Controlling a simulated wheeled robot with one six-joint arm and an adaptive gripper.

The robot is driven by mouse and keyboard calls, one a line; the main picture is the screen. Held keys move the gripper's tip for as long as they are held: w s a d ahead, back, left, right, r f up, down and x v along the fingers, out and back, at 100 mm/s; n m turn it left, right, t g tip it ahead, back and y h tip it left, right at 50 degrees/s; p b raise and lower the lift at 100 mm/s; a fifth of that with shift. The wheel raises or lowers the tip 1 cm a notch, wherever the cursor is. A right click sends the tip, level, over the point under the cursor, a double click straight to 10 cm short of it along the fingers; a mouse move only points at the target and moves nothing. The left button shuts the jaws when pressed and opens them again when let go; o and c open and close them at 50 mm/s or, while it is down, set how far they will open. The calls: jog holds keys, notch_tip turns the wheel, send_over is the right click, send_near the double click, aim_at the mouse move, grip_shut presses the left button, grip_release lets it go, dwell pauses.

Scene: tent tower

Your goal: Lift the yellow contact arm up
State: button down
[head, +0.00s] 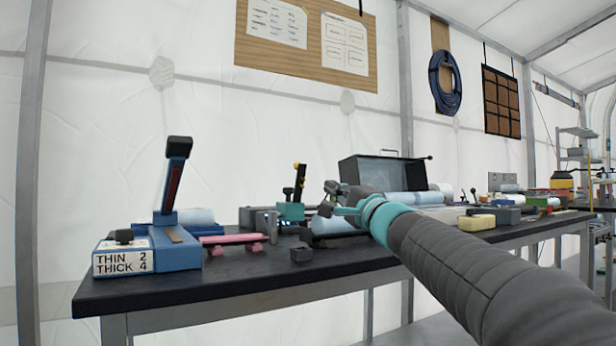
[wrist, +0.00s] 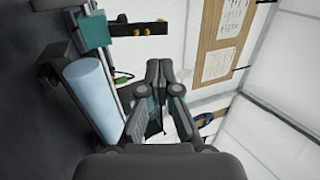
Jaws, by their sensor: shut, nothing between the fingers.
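The contact arm is a thin black bar with yellow parts (head: 299,178), standing roughly upright above a teal block (head: 290,211) on the bench. In the wrist view, which is turned sideways, the black and yellow bar (wrist: 140,28) sticks out from the teal block (wrist: 93,28). My gripper (head: 332,199) is just right of the teal block in the head view. In the wrist view my gripper's fingers (wrist: 159,70) are together and empty, apart from the bar with a visible gap. The bar's lower end is partly hidden.
A blue lever device marked THIN and THICK (head: 176,250) stands at the bench's left end. A pink bar (head: 232,239) and a small black block (head: 301,254) lie nearby. A pale blue roll (wrist: 90,95) is close to my gripper. A dark open box (head: 380,172) stands behind.

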aim_at(302, 170)
jog(key=p+x, duration=0.2)
jog(key=x, duration=0.8)
jog(key=shift+w+a+r, duration=0.15)
jog(key=shift+w+r, duration=0.05)
jog(key=shift+w+a+r+p, duration=0.15)
jog(key=shift+w+a+p, duration=0.2)
jog(key=shift+w, duration=0.2)
